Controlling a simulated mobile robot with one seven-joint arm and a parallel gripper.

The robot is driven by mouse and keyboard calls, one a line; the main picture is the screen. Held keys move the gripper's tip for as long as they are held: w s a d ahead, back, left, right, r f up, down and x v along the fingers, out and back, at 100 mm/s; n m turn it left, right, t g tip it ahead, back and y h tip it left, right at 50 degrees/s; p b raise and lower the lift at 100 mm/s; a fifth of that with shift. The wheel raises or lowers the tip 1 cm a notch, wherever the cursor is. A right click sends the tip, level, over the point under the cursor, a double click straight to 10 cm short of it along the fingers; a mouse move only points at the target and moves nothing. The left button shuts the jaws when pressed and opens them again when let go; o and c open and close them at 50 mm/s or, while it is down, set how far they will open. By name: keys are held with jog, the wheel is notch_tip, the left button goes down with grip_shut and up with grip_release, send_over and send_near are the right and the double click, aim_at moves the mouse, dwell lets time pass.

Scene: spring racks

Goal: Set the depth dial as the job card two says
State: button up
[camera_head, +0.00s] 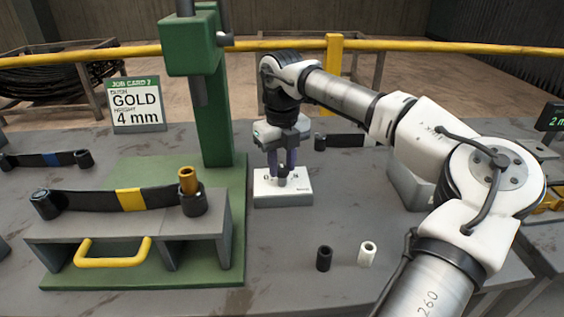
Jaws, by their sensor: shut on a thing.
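The depth dial (282,181) is a dark knob on a white box (284,199) with small marks, on the table. My gripper (282,168) points down over the box and is shut on the dial. The fingers partly hide the dial, and the marks are too small to read. The job card (137,105) stands at the back left, with "GOLD" and "4 mm" in large print; its number is small and looks like 2. A dark display (552,118) at the right edge shows a green "2 m", cut off by the frame.
A green press (215,110) stands left of my gripper. On its grey stand (210,225) lies a yellow-banded leaf spring (120,201) with a gold bushing (188,181). A black bushing (324,258) and a white bushing (367,253) stand in front. A yellow rail runs behind.

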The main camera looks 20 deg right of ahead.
aim_at(282, 168)
jog(key=o, duration=1)
notch_tip(282, 168, up, 14)
jog(key=shift+f, duration=0.1)
